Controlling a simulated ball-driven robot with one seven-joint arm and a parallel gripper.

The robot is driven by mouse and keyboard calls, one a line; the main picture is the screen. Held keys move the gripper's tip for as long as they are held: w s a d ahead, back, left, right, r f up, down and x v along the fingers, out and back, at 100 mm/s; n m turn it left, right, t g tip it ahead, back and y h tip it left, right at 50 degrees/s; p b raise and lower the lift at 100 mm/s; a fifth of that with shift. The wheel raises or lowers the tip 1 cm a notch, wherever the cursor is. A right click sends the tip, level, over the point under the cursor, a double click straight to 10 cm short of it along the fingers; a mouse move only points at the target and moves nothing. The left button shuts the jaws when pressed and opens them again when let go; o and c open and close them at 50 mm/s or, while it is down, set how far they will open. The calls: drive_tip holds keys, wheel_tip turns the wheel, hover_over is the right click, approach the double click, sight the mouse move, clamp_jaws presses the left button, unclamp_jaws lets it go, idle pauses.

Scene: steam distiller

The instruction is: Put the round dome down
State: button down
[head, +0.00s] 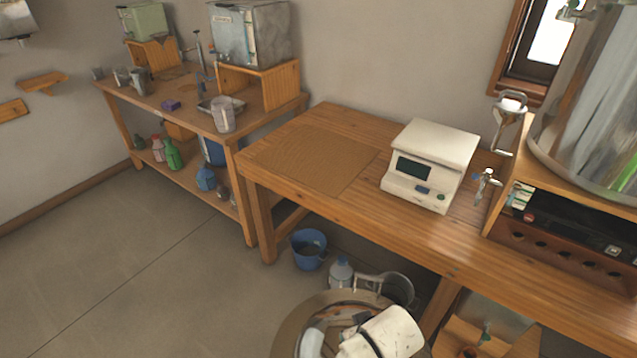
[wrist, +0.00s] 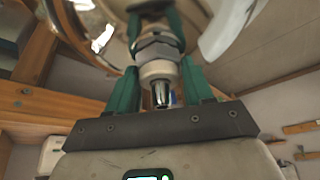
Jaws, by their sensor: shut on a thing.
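The round dome (head: 292,325) shows at the bottom centre of the head view as a wide, shiny metal shape with a broad rim. It is in front of the wooden bench and cut off by the picture's lower edge. My white arm covers part of it. In the wrist view my gripper (wrist: 157,42) has its green fingers shut on a metal fitting of the dome. The dome's curved, reflective surface (wrist: 100,38) fills the top of that view. The fingertips are hidden in the head view. I cannot tell what, if anything, is under the dome.
The wooden bench (head: 300,197) has a bare, mat-like area (head: 315,158) at its left, beside a white instrument (head: 432,163). A large metal vessel (head: 590,110) stands at the right. A blue bucket (head: 309,250) and a jug (head: 398,287) are on the floor. Open floor lies left.

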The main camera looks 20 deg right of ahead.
drive_tip(key=shift+r, duration=0.3)
